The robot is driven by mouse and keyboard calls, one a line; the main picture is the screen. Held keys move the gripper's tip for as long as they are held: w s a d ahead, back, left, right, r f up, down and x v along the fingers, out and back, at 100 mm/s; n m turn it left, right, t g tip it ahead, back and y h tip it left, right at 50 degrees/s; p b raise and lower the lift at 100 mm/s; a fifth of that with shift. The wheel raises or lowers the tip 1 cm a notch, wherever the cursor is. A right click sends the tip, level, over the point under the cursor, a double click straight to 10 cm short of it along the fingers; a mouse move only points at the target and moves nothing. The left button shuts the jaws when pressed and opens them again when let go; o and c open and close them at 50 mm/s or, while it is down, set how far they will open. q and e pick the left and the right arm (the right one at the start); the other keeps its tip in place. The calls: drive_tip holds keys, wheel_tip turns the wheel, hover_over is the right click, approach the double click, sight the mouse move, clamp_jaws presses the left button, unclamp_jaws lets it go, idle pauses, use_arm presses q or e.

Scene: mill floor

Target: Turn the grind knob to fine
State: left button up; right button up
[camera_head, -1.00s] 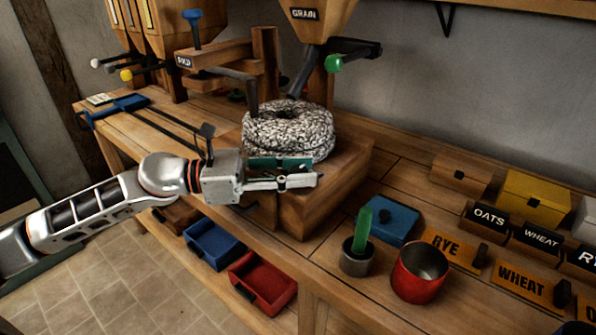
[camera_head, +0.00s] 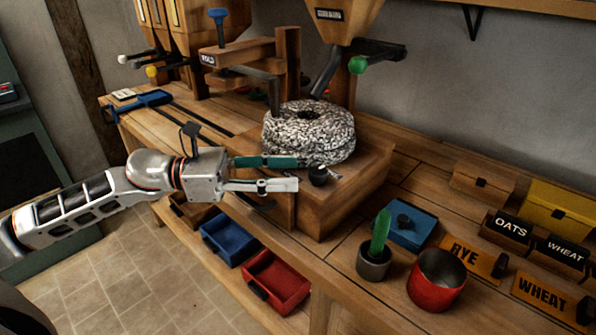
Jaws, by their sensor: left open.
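The grind knob (camera_head: 319,176) is a small dark knob on the wooden mill base (camera_head: 345,200), in front of the speckled millstone (camera_head: 308,131). A small pale marking lies just right of it, too small to read, and I cannot tell which way the knob points. My left gripper (camera_head: 298,172) reaches in from the left in front of the millstone. Its two fingers are apart with nothing between them. The fingertips end just left of the knob, which looks clear of them. My right gripper is not in view.
A grey cup (camera_head: 374,263), a red pot (camera_head: 436,281) and a blue lidded box (camera_head: 410,222) stand right of the base. Open blue (camera_head: 229,240) and red (camera_head: 276,282) drawers lie below.

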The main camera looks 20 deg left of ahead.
use_arm(q)
drive_tip(key=shift+s+a, duration=0.3)
drive_tip(key=shift+a, duration=0.3)
idle(0.3)
